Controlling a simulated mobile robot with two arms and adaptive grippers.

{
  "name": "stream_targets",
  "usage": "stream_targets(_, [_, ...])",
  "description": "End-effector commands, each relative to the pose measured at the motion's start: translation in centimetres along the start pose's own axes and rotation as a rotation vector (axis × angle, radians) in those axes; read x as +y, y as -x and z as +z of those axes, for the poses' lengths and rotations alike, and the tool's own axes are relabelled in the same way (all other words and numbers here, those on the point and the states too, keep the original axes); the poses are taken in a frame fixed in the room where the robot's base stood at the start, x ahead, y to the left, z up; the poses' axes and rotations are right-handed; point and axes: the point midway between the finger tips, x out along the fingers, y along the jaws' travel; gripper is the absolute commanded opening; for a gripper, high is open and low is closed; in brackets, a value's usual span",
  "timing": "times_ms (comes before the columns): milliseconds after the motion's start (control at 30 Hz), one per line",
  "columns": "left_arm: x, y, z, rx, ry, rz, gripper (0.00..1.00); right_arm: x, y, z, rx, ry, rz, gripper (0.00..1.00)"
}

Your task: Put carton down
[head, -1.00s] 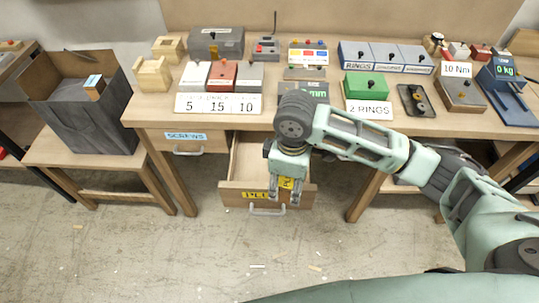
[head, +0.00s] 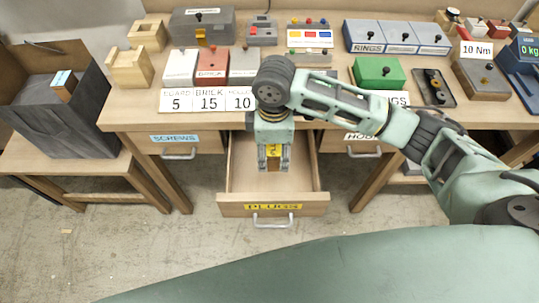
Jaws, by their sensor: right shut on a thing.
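My right gripper (head: 273,168) points down over the open drawer (head: 238,190) labelled PLUGS. It is shut on a small yellow and brown thing, likely the carton (head: 273,152), mostly hidden between the fingers. The fingertips show against the drawer's inside; whether they are above or below its rim I cannot tell. The visible drawer floor looks bare. My left gripper is not in view.
The workbench (head: 135,118) above the drawer holds coloured boxes and number cards. Closed drawers, SCREWS (head: 175,139) and another partly hidden (head: 362,137), flank the open one.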

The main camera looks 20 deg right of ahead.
Motion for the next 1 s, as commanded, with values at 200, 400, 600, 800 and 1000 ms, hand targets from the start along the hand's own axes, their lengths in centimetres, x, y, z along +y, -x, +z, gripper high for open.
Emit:
stream_targets(200, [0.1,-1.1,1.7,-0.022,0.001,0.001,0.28,0.0,-2.2,0.1,-0.001,-0.002,-0.002,0.2])
stream_targets(400, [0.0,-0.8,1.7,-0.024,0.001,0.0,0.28,-0.1,-5.8,0.0,-0.002,-0.001,-0.002,0.2])
stream_targets(600, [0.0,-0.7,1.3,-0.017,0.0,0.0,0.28,0.0,-7.7,0.0,0.001,-0.001,0.0,0.2])
stream_targets(800, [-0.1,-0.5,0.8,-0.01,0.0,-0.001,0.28,-0.1,-10.2,0.1,-0.002,-0.001,-0.002,0.2])
stream_targets(1000, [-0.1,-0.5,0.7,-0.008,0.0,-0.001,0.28,0.0,-11.4,0.0,0.001,0.0,0.002,0.2])
